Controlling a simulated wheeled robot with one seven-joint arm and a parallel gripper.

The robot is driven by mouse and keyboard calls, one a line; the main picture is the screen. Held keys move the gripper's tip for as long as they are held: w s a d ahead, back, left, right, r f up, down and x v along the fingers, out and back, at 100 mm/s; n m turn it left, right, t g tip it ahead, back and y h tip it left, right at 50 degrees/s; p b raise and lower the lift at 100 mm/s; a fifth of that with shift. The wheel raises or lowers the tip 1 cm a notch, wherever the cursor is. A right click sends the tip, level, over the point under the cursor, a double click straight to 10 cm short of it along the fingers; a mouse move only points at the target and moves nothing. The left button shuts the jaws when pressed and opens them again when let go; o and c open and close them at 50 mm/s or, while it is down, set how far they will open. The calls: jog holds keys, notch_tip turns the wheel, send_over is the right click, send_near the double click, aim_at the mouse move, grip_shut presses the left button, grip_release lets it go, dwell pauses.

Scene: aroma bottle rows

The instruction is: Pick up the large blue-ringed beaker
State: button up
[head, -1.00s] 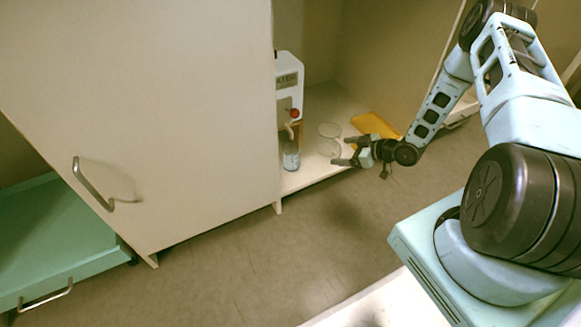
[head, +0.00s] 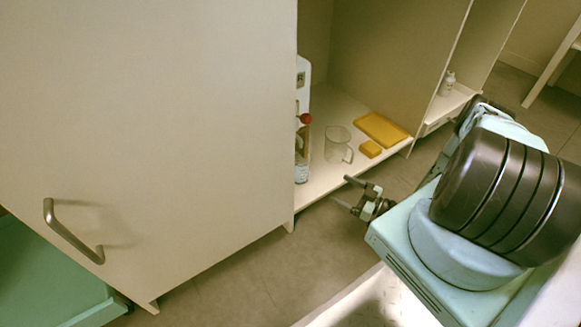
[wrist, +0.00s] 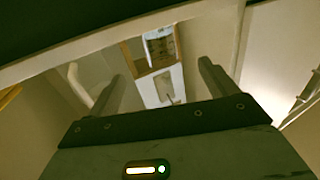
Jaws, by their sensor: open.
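A clear glass beaker (head: 337,146) with a handle stands upright on the cabinet floor in the head view; I cannot make out a blue ring on it. A smaller bluish glass vessel (head: 301,170) stands left of it, partly hidden by the cabinet door. My gripper (head: 340,190) is open and empty, in front of the cabinet floor's front edge, apart from both vessels. In the wrist view the two fingers of my gripper (wrist: 162,88) are spread, with no recognisable beaker between them.
A white device with a red knob (head: 305,118) stands behind the door (head: 150,110). A yellow flat object (head: 382,129) and a small yellow block (head: 370,149) lie right of the beaker. A white bottle (head: 447,84) stands in the compartment farther right. The floor (head: 240,275) in front is clear.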

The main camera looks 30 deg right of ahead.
aim_at(308, 173)
jog(key=b+x, duration=0.4)
jog(key=x, duration=0.6)
jog(key=shift+w+a+f+b, duration=0.15)
jog(key=shift+w+a+b, duration=0.05)
jog(key=shift+w+b, duration=0.15)
jog(key=shift+w+a, duration=0.25)
jog(key=shift+w, duration=0.3)
jog(key=b+x, duration=0.4)
jog(key=x, duration=0.1)
jog(key=shift+d, duration=0.1)
jog(key=shift+w+r, duration=0.1)
jog(key=shift+r, duration=0.15)
jog(key=shift+c, duration=0.4)
jog(key=c, duration=1.1)
jog(key=shift+r+p, duration=0.25)
jog(key=shift+p, duration=0.6)
